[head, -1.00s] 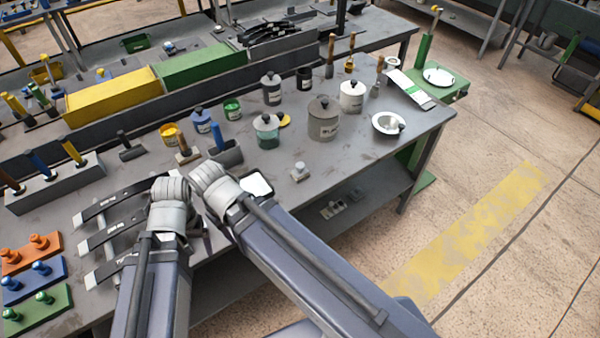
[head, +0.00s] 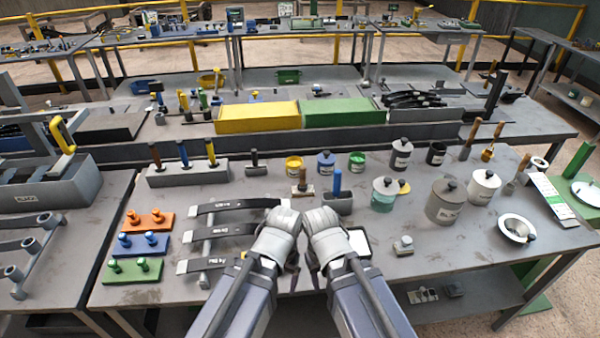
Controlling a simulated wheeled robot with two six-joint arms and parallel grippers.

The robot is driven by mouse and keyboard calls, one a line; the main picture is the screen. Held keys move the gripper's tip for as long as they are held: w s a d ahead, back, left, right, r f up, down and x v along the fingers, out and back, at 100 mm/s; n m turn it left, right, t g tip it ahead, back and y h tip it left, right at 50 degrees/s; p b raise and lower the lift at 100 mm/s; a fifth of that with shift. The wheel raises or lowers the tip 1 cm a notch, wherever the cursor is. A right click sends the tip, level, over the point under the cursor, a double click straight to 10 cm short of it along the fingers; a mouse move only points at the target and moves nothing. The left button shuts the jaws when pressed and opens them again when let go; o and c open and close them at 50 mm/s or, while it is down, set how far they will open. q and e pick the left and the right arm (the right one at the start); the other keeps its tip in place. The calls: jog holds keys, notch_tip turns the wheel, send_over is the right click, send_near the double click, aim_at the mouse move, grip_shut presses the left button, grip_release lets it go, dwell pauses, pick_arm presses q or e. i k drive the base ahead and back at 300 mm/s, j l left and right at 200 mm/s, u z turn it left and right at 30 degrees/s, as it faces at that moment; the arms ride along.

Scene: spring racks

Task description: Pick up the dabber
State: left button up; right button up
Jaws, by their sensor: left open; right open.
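I cannot tell for sure which tool is the dabber. Candidates are a blue-handled tool (head: 337,182) upright in a dark block, a short wooden-handled tool (head: 302,184) just left of it, and a small grey knobbed block (head: 403,245) at the bench's front. My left gripper (head: 280,226) and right gripper (head: 322,224) are side by side over the front of the bench, below the blue-handled tool in the picture. Both are open. Their fingertips are mostly hidden by the grippers' own bodies. Nothing visible is held.
Dark leaf strips (head: 225,230) lie left of my grippers, beside orange, blue and green peg plates. Lidded pots (head: 446,202) and a white bowl (head: 516,229) stand at the right. A grey block (head: 187,174) holds several handled tools. Yellow and green boxes line the back.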

aim_at(302, 186)
jog(key=i+l+u, duration=0.15)
jog(key=i+u, duration=0.2)
jog(key=i+l+u, duration=0.2)
jog(key=u, duration=0.2)
jog(key=i+l+u, duration=0.35)
jog(key=k, duration=0.1)
